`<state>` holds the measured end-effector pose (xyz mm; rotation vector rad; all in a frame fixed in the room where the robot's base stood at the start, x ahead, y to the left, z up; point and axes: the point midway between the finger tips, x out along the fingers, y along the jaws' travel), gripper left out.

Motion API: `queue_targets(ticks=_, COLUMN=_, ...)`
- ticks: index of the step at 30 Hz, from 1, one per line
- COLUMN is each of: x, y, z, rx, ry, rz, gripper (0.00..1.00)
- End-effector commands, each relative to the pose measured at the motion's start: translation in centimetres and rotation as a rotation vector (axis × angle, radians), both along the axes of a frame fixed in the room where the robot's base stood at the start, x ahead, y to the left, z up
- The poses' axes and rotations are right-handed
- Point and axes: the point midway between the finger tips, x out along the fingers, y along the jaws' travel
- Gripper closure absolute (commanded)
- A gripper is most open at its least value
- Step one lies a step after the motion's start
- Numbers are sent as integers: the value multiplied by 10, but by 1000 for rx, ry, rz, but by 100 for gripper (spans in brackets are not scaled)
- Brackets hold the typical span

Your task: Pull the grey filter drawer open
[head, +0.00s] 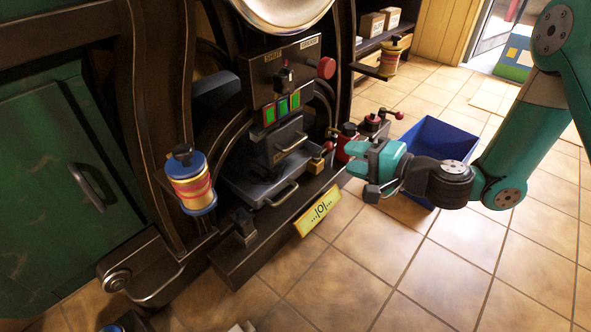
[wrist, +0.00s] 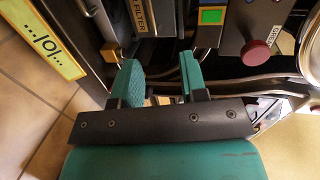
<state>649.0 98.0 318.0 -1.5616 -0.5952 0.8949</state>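The grey filter drawer (head: 284,137) is set into the dark press below the green buttons, with a bar handle (head: 291,143) across its front. It looks shut. In the wrist view its grey front (wrist: 158,18) shows at the top, with a FILTER label (wrist: 138,14). My gripper (head: 368,176) is to the right of the drawer in the head view, apart from it. It is open and empty; its two teal fingers (wrist: 162,78) show a gap between them in the wrist view. The fingers point towards the press.
A grey tray (head: 245,187) with its own handle sits below the drawer. A brass block (head: 316,162), a red-handled valve (head: 346,143) and a blue bin (head: 440,140) are near my gripper. A yellow plate (head: 320,210) is low on the press.

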Motion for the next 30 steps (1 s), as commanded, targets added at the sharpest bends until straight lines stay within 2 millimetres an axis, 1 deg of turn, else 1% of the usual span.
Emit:
queue_targets(ticks=1, x=2, y=-3, z=-16, rx=7, ry=7, rz=-19, gripper=60)
queue_targets(ticks=3, x=4, y=-5, z=-20, rx=13, ry=13, rz=-33, gripper=60)
queue_targets(ticks=7, x=7, y=-4, z=-17, rx=17, ry=16, rz=-41, gripper=60)
queue_targets(ticks=14, x=15, y=4, z=-13, rx=17, ry=18, rz=-37, gripper=60)
queue_targets(ticks=23, x=20, y=18, z=-18, rx=15, ry=19, rz=-36, gripper=60)
queue_targets(ticks=30, x=36, y=37, z=-25, rx=15, ry=15, rz=-34, gripper=60)
